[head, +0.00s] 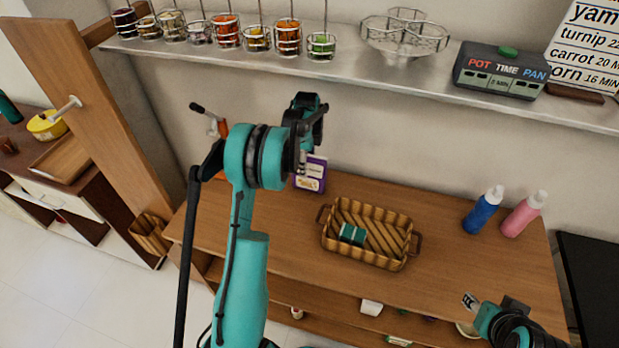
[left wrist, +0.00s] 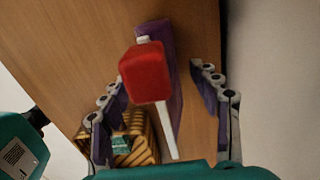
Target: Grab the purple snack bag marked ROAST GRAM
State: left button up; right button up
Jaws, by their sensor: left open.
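The purple snack bag (head: 310,174) stands on the wooden counter near the wall, behind the basket, partly hidden by my left gripper (head: 308,125). Its printed name is too small to read. In the left wrist view a purple surface (left wrist: 174,95), likely the bag, shows beyond the spread fingers of my left gripper (left wrist: 160,92). A red block with a white stick (left wrist: 147,72) covers part of it. My left gripper is open and appears above the bag, apart from it. My right gripper (head: 472,302) is low at the right; its jaws are unclear.
A woven basket (head: 340,248) holding a small green box (head: 352,234) stands on the counter (head: 275,240). Blue (head: 482,212) and pink (head: 524,215) bottles stand to the right. A shelf (head: 375,73) with spice jars and a timer runs above. Bare counter lies between basket and bottles.

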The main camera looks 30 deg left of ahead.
aim_at(309, 172)
pick_arm(q)
jog(key=f, duration=0.3)
jog(key=f+b, duration=0.1)
jog(key=f, duration=0.1)
jog(key=shift+w+d, duration=0.2)
jog(key=shift+d, duration=0.05)
jog(key=shift+r, duration=0.1)
grip_shut()
jog(key=shift+r, duration=0.15)
